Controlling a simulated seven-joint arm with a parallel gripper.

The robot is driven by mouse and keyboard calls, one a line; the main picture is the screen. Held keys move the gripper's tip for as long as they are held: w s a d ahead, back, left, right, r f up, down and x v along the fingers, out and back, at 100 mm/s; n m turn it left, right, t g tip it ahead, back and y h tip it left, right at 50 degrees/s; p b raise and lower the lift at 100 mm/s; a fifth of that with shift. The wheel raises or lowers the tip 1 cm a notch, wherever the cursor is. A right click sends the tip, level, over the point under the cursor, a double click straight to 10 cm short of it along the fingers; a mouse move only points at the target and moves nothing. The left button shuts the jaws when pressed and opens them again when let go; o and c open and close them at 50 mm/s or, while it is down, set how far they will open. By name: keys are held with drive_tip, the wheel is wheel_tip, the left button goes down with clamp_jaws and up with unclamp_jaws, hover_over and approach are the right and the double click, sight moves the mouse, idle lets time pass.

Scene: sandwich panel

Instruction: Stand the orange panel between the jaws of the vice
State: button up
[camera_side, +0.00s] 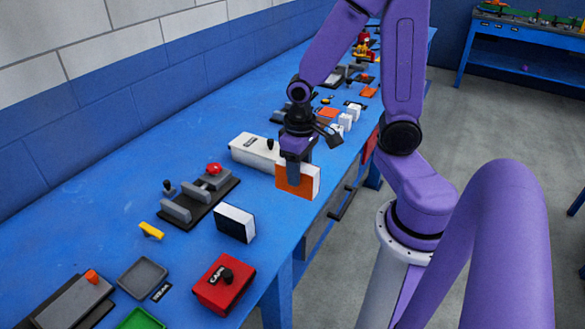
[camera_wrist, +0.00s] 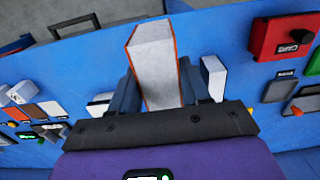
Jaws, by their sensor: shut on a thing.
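The orange panel (camera_side: 290,181) is a thick slab with an orange face and white sides. My gripper (camera_side: 294,161) is shut on it from above and holds it upright near the table's front edge. I cannot tell whether its bottom edge touches the table. In the wrist view the panel (camera_wrist: 156,66) stands between the two fingers of my gripper (camera_wrist: 161,88), its pale side framed by orange edges. The vice (camera_side: 195,205), with grey jaws on a dark base and a red knob, is left of my gripper in the side view. Its jaws are apart, and no panel stands between them.
A black-and-white panel (camera_side: 235,222) stands between the vice and the front edge. A white box (camera_side: 255,150) is just behind my gripper. A yellow piece (camera_side: 151,231), a red box (camera_side: 224,285) and a grey tray (camera_side: 142,277) lie nearer the camera. The table toward the wall is clear.

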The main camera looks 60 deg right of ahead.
drive_tip(key=shift+s+a+r, duration=0.1)
drive_tip(key=shift+s+r, duration=0.15)
drive_tip(key=shift+s, duration=0.35)
drive_tip(key=shift+w+a+r, duration=0.1)
drive_tip(key=shift+w+a, duration=0.1)
drive_tip(key=shift+w, duration=0.2)
drive_tip(key=w+a, duration=0.5)
drive_tip(key=w, duration=1)
hover_over(189, 207)
wheel_tip(189, 207, down, 7)
drive_tip(key=shift+f, duration=2.15)
idle(0.6)
drive_tip(key=o, duration=1.5)
drive_tip(key=shift+c, duration=0.2)
